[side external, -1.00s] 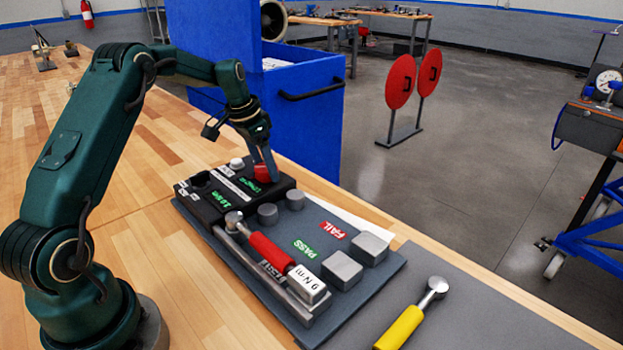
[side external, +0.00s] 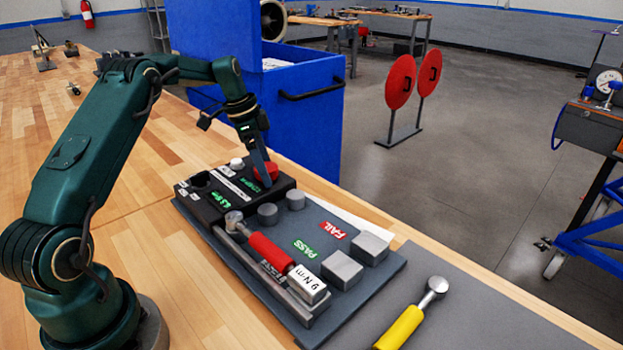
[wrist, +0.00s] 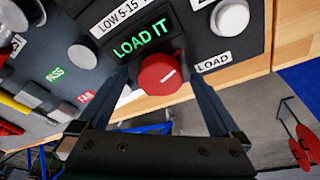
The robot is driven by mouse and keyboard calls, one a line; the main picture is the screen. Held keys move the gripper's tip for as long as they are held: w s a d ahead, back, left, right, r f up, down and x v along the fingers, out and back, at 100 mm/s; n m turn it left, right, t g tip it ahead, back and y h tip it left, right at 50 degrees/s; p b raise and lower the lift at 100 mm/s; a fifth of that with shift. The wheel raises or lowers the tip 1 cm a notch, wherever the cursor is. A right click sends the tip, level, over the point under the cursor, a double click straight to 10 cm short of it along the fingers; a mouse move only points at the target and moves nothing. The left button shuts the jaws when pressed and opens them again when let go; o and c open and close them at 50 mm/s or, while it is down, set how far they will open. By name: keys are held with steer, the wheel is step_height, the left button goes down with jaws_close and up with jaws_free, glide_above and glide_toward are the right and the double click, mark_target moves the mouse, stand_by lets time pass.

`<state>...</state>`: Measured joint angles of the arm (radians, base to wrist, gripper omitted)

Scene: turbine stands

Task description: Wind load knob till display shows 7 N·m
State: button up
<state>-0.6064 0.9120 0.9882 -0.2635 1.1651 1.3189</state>
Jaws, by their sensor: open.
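The red load knob (side external: 270,170) stands on the black tester (side external: 196,199). In the wrist view the red knob (wrist: 160,82) has a pale mark on its face and sits beside the LOAD label (wrist: 211,60). My gripper (side external: 262,180) is down at the knob. In the wrist view my gripper (wrist: 157,88) has its two fingers apart, one on each side of the knob; contact is not clear. The green number display (side external: 223,200) is small and seems to read about 4.5. A second green display (wrist: 141,37) reads LOAD IT.
A red-handled torque wrench (side external: 268,250) with a 9 N·m tag lies across the tester's front. Grey blocks (side external: 342,268) stand near the PASS (side external: 305,249) and FAIL (side external: 333,230) labels. A white knob (wrist: 230,17) is close to the red one. A yellow-handled wrench (side external: 402,328) lies at right.

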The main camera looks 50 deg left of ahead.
steer(key=shift+r, duration=0.1)
steer(key=shift+r, duration=2.4)
steer(key=shift+c, duration=0.2)
